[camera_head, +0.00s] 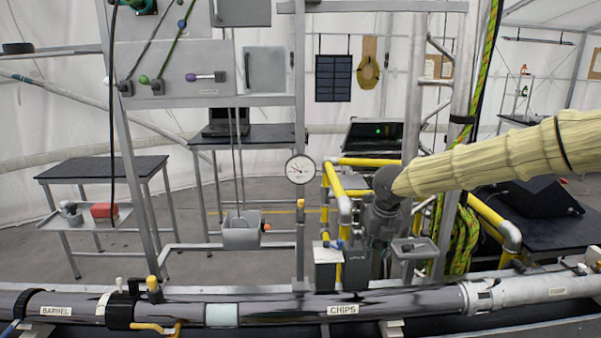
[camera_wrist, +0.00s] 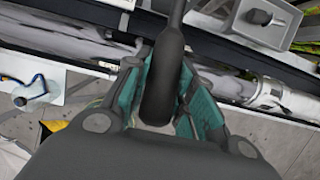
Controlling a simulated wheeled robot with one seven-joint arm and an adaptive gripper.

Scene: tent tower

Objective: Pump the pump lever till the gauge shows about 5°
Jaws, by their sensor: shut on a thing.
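The pump lever (camera_wrist: 168,68) is a thick dark grey rod with a rounded end, in the middle of the wrist view. My gripper (camera_wrist: 163,98) has its teal-padded fingers shut on either side of this rod. In the head view my gripper (camera_head: 384,220) points down beside the upright metal frame, at the end of my arm in its pale yellow sleeve. The lever is hard to make out there behind the gripper. The round white gauge (camera_head: 301,169) is on the post left of my gripper. Its fine needle and scale are too small to read.
Yellow pipes (camera_head: 345,207) stand close left of my gripper. A small grey tray (camera_head: 414,248) is just below right. A long dark barrel pipe (camera_head: 270,311) labelled "CHIPS" crosses the front. A grey box (camera_head: 241,233) hangs further left.

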